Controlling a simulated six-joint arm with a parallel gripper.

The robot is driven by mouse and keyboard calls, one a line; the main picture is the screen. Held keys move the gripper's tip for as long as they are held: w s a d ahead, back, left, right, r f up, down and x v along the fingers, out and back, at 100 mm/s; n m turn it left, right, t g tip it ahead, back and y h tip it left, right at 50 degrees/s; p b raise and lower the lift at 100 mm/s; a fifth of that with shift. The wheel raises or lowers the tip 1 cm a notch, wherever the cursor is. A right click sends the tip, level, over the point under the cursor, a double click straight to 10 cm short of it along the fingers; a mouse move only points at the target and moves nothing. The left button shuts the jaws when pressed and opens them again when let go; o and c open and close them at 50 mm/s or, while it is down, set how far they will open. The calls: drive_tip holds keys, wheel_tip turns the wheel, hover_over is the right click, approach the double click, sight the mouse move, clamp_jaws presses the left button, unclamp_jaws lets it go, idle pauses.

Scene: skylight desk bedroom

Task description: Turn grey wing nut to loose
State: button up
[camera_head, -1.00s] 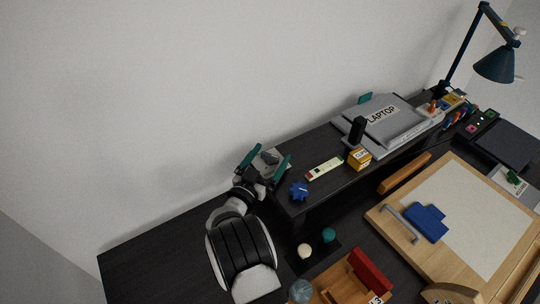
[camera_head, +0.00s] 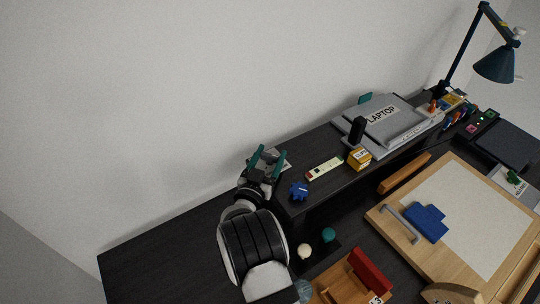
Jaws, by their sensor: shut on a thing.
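My gripper (camera_head: 265,157), with two teal fingers, is at the left end of the raised dark shelf, close to the wall. Its fingers are close together and shut on the grey wing nut, which is largely hidden between them. A small part of a light grey plate (camera_head: 285,164) shows just right of the fingers. The nut's angle and any marks on the plate cannot be made out.
A blue knob (camera_head: 299,191) and a pale strip with coloured marks (camera_head: 324,168) are close on the right. A yellow box (camera_head: 359,158), a black upright object (camera_head: 357,131) and a grey laptop (camera_head: 389,122) stand farther along the shelf (camera_head: 318,145).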

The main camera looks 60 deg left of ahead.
drive_tip(key=shift+n+g+y, duration=0.8)
drive_tip(key=shift+g+y, duration=0.1)
drive_tip(key=shift+y, duration=0.2)
drive_tip(key=o, duration=1.4)
drive_tip(key=v, duration=1.5)
drive_tip(key=shift+s+d, duration=0.25)
drive_tip(key=shift+s, duration=0.05)
drive_tip(key=x, duration=1.5)
drive_tip(key=shift+w+a+r, duration=0.15)
drive_tip(key=shift+w+a, duration=0.05)
drive_tip(key=shift+w, duration=0.05)
